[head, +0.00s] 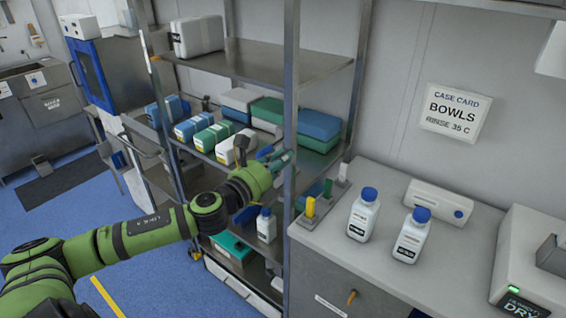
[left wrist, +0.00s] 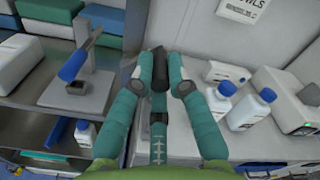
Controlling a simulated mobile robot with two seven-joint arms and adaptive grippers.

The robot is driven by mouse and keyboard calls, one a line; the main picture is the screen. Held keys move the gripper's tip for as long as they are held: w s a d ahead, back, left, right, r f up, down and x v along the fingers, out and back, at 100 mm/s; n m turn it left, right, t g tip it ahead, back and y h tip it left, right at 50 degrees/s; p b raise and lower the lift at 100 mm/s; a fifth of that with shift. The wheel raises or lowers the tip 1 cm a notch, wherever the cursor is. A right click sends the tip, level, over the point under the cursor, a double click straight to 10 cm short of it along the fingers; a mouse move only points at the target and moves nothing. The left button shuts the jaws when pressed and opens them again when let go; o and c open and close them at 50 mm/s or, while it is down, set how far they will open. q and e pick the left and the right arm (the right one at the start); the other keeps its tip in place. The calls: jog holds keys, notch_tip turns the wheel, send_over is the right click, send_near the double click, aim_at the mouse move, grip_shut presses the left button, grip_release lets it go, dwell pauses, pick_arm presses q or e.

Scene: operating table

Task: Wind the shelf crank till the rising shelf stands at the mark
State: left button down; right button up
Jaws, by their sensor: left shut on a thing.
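My left gripper (head: 282,158) reaches in from the left to the metal rack (head: 291,110), by its front post. In the left wrist view its teal fingers (left wrist: 158,72) are closed around a small dark handle (left wrist: 158,56), probably the crank's grip; the fingers hide most of it. A blue lever on a grey bracket (left wrist: 74,66) stands left of the fingers, apart from them. The rack's middle shelf (head: 205,160) bears several boxes. I cannot make out which shelf rises, or the mark. My right gripper is not in view.
A blue-capped bottle (head: 266,226) stands on a lower shelf. Blue floor is open at left.

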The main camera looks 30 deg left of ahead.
pick_arm(q)
jog(key=shift+w+a+r+n+p, duration=0.1)
jog(key=shift+a+r+n+p, duration=0.3)
jog(key=shift+n, duration=1.05)
jog(key=shift+a+r+n+p, duration=0.25)
jog(key=shift+a+n+p, duration=0.3)
jog(key=shift+n, duration=0.95)
jog(key=shift+w+a+r+n+p, duration=0.1)
jog(key=shift+a+r+n+p, duration=0.4)
jog(key=shift+n, duration=0.95)
jog(key=shift+a+f, duration=0.2)
jog(key=c, duration=1.2)
grip_release()
jog(key=shift+f, duration=0.15)
